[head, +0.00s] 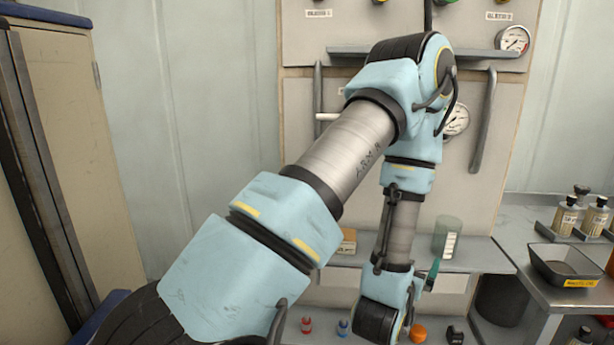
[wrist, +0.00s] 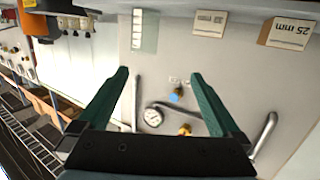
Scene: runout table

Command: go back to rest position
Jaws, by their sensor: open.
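My gripper (wrist: 160,73) is open in the wrist view, its two green fingers apart with nothing between them. In the head view only a bit of green finger (head: 433,272) shows beside my lower arm; the rest of the gripper is hidden behind it. My arm reaches up from the lower left, bends at the top and hangs down in front of the wall panel (head: 300,110). In the wrist view the fingers face a panel with a round gauge (wrist: 153,117), a blue knob (wrist: 177,95) and a yellow knob (wrist: 184,130).
A clear beaker (head: 447,237) and a small box (head: 348,240) stand on the shelf near my arm. Small red (head: 306,325), blue (head: 343,327) and orange (head: 418,332) items sit below. A dark tray (head: 565,265) and bottles (head: 566,218) are at right. A tan cabinet (head: 75,130) stands left.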

